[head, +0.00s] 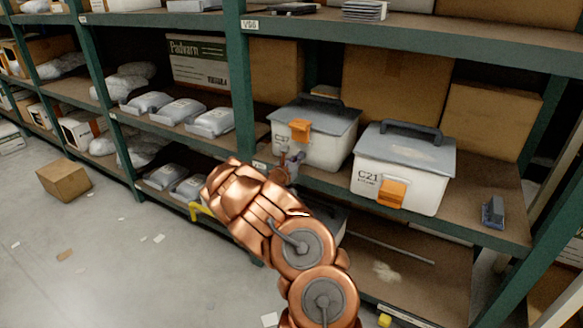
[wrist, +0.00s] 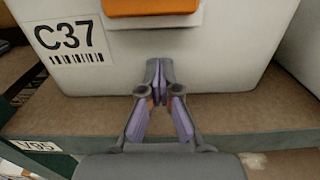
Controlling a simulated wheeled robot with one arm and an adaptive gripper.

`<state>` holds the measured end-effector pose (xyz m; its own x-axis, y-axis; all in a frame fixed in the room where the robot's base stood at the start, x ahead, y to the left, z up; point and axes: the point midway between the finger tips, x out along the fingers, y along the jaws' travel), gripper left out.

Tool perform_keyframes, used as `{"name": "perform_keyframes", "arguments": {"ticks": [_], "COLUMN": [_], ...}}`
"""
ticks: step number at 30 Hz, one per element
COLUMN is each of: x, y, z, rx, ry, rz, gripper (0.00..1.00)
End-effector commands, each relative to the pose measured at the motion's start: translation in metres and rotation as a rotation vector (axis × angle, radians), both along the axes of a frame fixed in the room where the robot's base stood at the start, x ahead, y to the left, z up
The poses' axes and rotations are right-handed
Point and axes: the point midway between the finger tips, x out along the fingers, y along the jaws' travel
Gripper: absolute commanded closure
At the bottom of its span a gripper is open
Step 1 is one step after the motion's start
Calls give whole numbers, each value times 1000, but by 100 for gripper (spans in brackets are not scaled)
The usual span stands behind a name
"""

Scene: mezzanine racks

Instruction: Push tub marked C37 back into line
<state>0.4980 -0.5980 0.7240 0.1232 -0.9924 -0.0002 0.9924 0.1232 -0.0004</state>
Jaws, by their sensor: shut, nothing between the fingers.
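The tub marked C37 (head: 325,145) is a white box with a grey lid and an orange latch, on the middle shelf. In the wrist view its front face (wrist: 220,55) fills the upper picture, with the C37 label at left. My gripper (head: 292,160) is at the lower front of this tub; in the wrist view its shut, empty fingertips (wrist: 160,68) are at the tub's lower front. I cannot tell whether they touch it.
A similar tub marked C21 (head: 405,170) stands to the right on the same shelf, with a small blue-grey object (head: 493,212) beyond it. Cardboard boxes (head: 395,85) stand behind. A green upright (head: 240,80) rises at left. A carton (head: 64,180) lies on the floor.

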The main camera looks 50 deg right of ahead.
Motion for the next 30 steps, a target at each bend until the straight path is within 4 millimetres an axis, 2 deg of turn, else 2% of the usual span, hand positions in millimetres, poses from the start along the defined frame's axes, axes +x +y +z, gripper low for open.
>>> {"name": "perform_keyframes", "arguments": {"ticks": [5, 10, 30], "x": [0, 0, -10], "y": [1, 13, 107], "z": [0, 0, 1], "rx": [0, 0, -1], "ry": [0, 2, 1], "rz": [0, 1, 3], "gripper": [100, 100, 100]}}
